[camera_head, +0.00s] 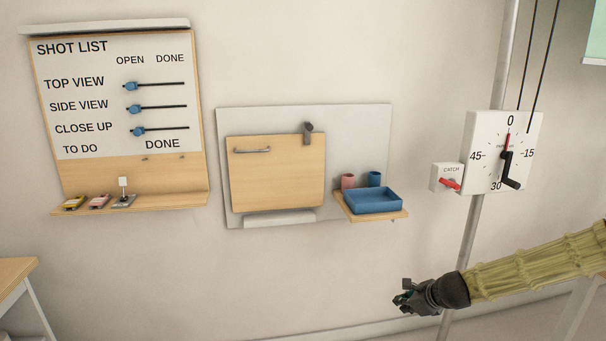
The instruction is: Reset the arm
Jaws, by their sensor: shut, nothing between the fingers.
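My gripper (402,297) is at the lower right of the head view, at the end of my arm (540,258) in a yellow-green sleeve. The arm reaches in from the right edge and the gripper points left. The gripper is dark, shut and empty. It appears in front of the bare wall, below the small shelf, and touches nothing that I can see.
A shot list board (120,100) with blue sliders hangs at left. A wooden door panel (277,173) and a shelf with a blue tray (373,200) are in the middle.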

